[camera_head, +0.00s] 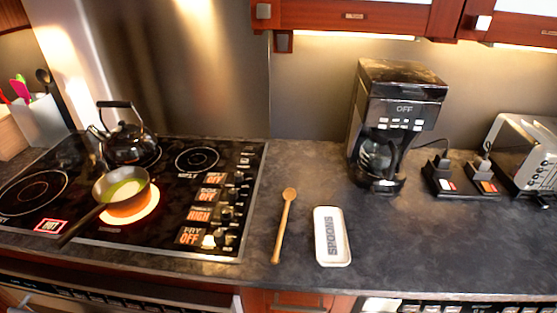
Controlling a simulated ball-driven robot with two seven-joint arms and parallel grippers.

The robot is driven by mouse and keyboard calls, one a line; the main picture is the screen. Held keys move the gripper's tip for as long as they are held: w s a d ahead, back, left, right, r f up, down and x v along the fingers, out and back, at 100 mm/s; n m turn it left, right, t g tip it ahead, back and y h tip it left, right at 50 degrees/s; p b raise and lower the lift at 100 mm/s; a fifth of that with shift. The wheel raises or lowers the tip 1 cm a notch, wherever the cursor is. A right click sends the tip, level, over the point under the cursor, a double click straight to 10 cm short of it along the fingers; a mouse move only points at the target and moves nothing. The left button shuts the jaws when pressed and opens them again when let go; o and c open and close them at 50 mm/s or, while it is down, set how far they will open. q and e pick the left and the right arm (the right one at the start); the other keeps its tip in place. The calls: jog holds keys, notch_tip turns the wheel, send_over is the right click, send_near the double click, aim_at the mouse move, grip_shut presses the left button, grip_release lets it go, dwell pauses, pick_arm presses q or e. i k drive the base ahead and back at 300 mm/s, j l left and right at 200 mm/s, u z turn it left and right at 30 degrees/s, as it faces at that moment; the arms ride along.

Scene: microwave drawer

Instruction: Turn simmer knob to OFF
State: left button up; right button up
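The stove control strip has a column of knobs along the right side of the black cooktop (80,232), each beside a lit label. One label (199,214) reads HIGH; its upper word is too small to read surely, and a dark knob (225,215) sits beside it. The front label (190,236) reads FRY OFF, with a pale knob (208,241) beside it. The two labels farther back end in OFF. A front burner (140,211) glows orange under a pan (122,186) with yellow-green contents. Neither gripper is in view.
A black kettle (128,143) stands at the back left of the cooktop. The pan handle points to the front left. A wooden spoon (283,228) and a white SPOONS tray (343,250) lie right of the stove. A coffee maker (402,85) and toaster (535,145) stand farther right.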

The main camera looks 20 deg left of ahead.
aim_at(226, 214)
jog(key=u, duration=1.25)
